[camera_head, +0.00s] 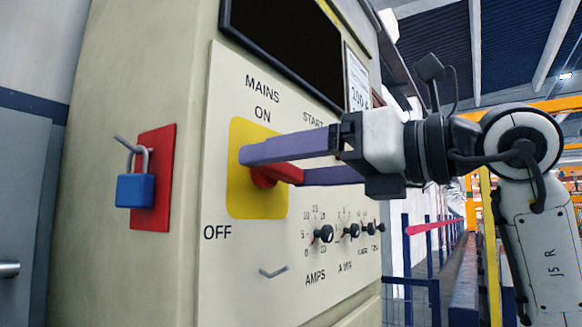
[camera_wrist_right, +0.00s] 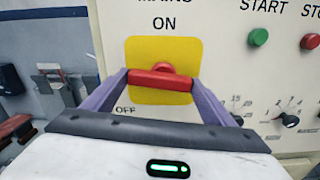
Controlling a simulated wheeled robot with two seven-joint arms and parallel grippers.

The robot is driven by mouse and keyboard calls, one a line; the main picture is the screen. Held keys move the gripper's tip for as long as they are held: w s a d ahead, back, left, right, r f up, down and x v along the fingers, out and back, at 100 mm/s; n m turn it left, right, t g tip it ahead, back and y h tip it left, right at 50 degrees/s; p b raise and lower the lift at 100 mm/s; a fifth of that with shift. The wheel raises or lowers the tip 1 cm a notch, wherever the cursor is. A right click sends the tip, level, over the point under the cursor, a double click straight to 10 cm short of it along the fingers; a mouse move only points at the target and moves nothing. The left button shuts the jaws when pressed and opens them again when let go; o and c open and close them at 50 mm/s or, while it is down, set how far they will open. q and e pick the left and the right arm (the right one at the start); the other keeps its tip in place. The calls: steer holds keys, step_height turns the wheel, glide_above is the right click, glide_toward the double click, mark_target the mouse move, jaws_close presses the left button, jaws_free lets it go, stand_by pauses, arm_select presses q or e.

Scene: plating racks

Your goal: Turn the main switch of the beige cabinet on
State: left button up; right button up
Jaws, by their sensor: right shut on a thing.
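The beige cabinet (camera_head: 130,70) has a pale front panel marked MAINS, with ON at the top and OFF at the lower left of a yellow plate (camera_head: 240,200). The red main switch handle (camera_head: 283,173) sits on this plate. In the right wrist view the red handle (camera_wrist_right: 161,80) lies about level, between ON above and OFF at lower left. My right gripper (camera_head: 262,162) is shut on the handle, with one purple finger at each end of it. The fingers hide part of the handle in the head view. My left gripper is not in view.
A blue padlock (camera_head: 136,190) hangs on a red plate (camera_head: 155,165) on the cabinet's left side. Several black knobs (camera_head: 323,234) are low on the panel. A green button (camera_wrist_right: 258,37) and a red button (camera_wrist_right: 310,41) are right of the switch.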

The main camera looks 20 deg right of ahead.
steer(key=m, duration=0.4)
steer(key=shift+r, duration=0.1)
steer(key=m+b, duration=0.1)
steer(key=m, duration=0.4)
steer(key=shift+d, duration=0.1)
steer(key=m+b, duration=0.1)
steer(key=m, duration=0.4)
steer(key=shift+w+d+r, duration=0.1)
steer(key=shift+m+b, duration=0.45)
steer(key=shift+m, duration=0.75)
steer(key=o, duration=1)
steer(key=shift+o, duration=0.2)
steer(key=v, duration=1)
steer(key=shift+b, duration=0.45)
steer(key=shift+d, duration=0.15)
